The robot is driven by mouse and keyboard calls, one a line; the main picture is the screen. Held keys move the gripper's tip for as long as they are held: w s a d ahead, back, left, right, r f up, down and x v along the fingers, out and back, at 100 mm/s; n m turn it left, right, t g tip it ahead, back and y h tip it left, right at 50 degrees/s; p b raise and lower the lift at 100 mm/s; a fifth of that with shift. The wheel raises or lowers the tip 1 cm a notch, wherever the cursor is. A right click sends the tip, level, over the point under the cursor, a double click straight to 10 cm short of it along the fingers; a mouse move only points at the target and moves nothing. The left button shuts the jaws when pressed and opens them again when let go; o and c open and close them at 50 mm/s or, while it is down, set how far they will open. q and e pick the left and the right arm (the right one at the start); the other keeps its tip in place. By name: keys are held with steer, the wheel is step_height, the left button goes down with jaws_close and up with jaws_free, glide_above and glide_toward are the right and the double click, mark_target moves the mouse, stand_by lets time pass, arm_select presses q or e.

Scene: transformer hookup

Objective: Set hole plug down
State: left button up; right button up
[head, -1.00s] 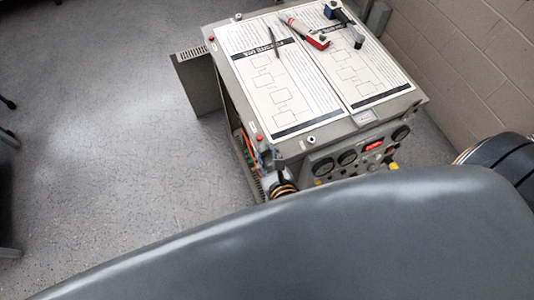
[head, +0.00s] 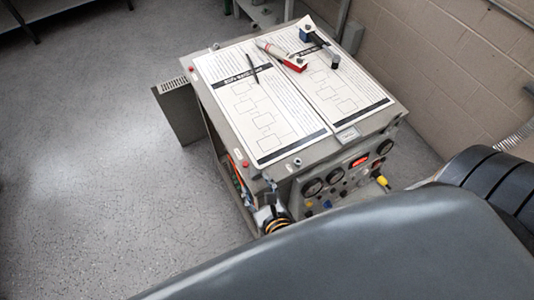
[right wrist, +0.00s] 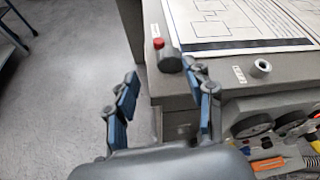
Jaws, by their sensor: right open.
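My right gripper (right wrist: 158,72) is open in the right wrist view, with its blue-padded fingers spread at the near left corner of the grey cabinet top. A short grey cylinder (right wrist: 168,57), which looks like the hole plug, rests at that corner beside a red button (right wrist: 158,43). The right fingertip is close to it; I cannot tell if they touch. In the head view the right gripper (head: 269,184) is small and partly hidden by my dark arm, at the same corner. My left gripper is not in view.
Printed sheets (head: 262,125) cover most of the cabinet top (head: 325,148). A pen (head: 252,68), a red tool (head: 293,66) and a blue-and-black item (head: 306,36) lie at the far end. A metal ring fitting (right wrist: 261,67) stands near the front edge. Gauges (head: 312,187) line the front; a wall stands right.

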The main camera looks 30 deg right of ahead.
steer(key=b+v, duration=0.2)
steer(key=v, duration=0.7)
steer(key=shift+s+r, duration=0.3)
steer(key=shift+r, duration=0.05)
steer(key=s+f+n+g+y, duration=0.3)
steer(key=f+n+g+y, duration=0.1)
steer(key=f+n, duration=2.15)
steer(key=s+d+f+n+g+h+b, duration=0.1)
steer(key=s+d+f+n+g, duration=0.3)
steer(key=s+f, duration=0.4)
steer(key=s+d+f+n+g+h+b, duration=0.2)
steer(key=s+d+f+n+g+b, duration=0.2)
steer(key=f, duration=1.1)
steer(key=s+d+n, duration=0.2)
steer(key=s, duration=0.2)
steer(key=shift+d+g, duration=0.3)
steer(key=shift+d, duration=0.1)
steer(key=shift+s+n, duration=0.15)
steer(key=shift+n, duration=0.1)
